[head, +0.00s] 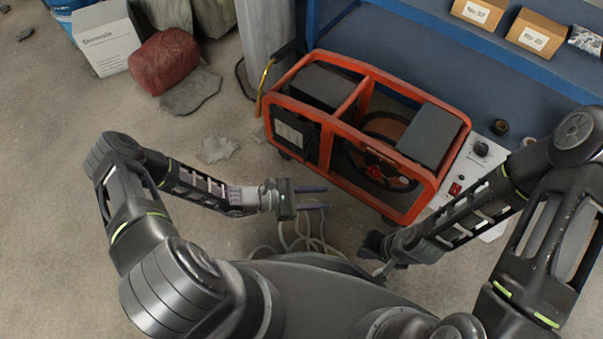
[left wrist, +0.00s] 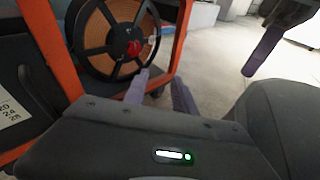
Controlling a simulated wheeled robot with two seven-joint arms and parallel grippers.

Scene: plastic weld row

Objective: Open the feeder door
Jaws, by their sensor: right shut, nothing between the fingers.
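The feeder is an orange-framed machine (head: 352,158) with a black wire spool (head: 380,160) in its right bay. A black door panel with a pale label (head: 291,133) covers its left bay; I cannot tell whether it is fully closed. The left wrist view shows part of the door (left wrist: 32,117) with a dark handle at the left edge. My left gripper (head: 314,198) is open and empty in front of the feeder, its purple fingers apart and not touching the door. My right gripper (head: 377,262) is shut and empty, low in front of the feeder's right end; its fingertips are hard to see.
A blue bench (head: 440,55) with labelled boxes (head: 477,12) stands behind the feeder. A pale control panel (head: 478,165) is at its right. A grey post (head: 266,30), a red sack (head: 163,62) and a white box (head: 107,40) stand back left. Loose hoses (head: 300,236) lie below my left gripper. The left floor is mostly clear.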

